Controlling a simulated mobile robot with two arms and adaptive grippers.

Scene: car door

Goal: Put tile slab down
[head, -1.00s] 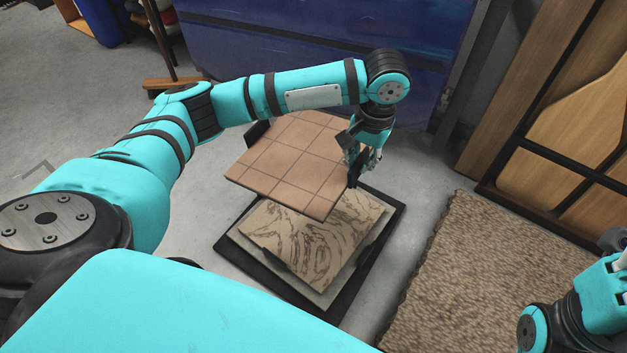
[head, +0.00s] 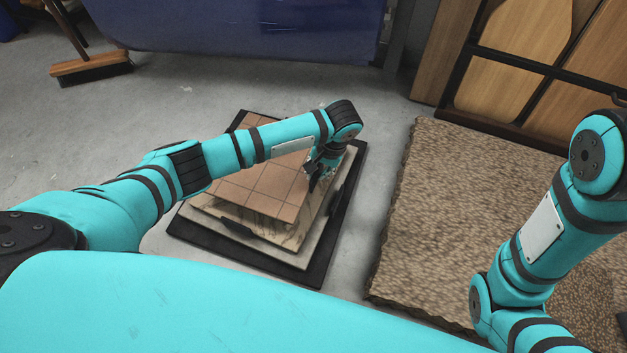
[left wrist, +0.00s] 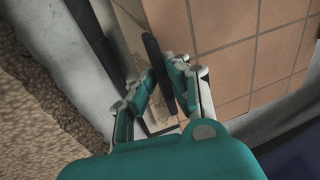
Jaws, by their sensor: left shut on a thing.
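My forearm hides part of the slab. I cannot tell whether the tile slab touches the stone slab. My right arm shows at the right, but its gripper is out of view.
A rough brown mat (head: 470,215) lies right of the base, with a strip of bare floor between. A wooden panel rack (head: 520,80) stands at the back right.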

